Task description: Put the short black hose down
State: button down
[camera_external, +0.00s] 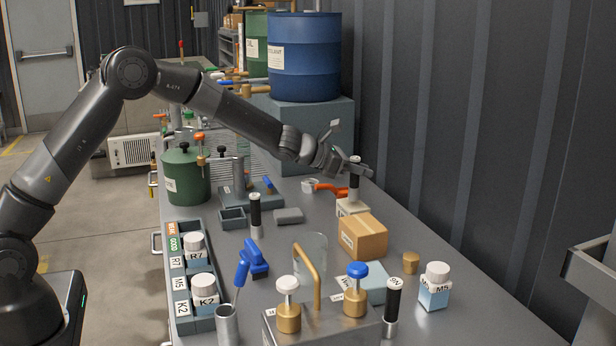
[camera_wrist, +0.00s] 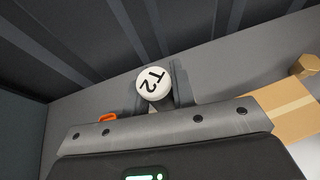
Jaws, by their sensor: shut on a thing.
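The short black hose (camera_external: 354,182) is upright in my gripper (camera_external: 357,168), towards the right wall side of the bench. Its round white end, marked T2, faces the camera in the wrist view (camera_wrist: 153,84), between the two fingers of my gripper (camera_wrist: 158,94). My gripper is shut on the hose near its top. The hose's lower end is over or against a small pale labelled block (camera_external: 351,208); I cannot tell whether they touch.
A cardboard box (camera_external: 363,236) stands just in front of the block, and an orange-handled tool (camera_external: 328,188) lies to its left. Other black cylinders stand at left (camera_external: 255,216) and front (camera_external: 391,306). Blue drum (camera_external: 304,58) stands behind. Bare bench lies along the right.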

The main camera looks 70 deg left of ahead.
jog(key=shift+f, duration=0.5)
jog(key=c, duration=1.2)
grip_release()
jog(key=shift+f, duration=0.15)
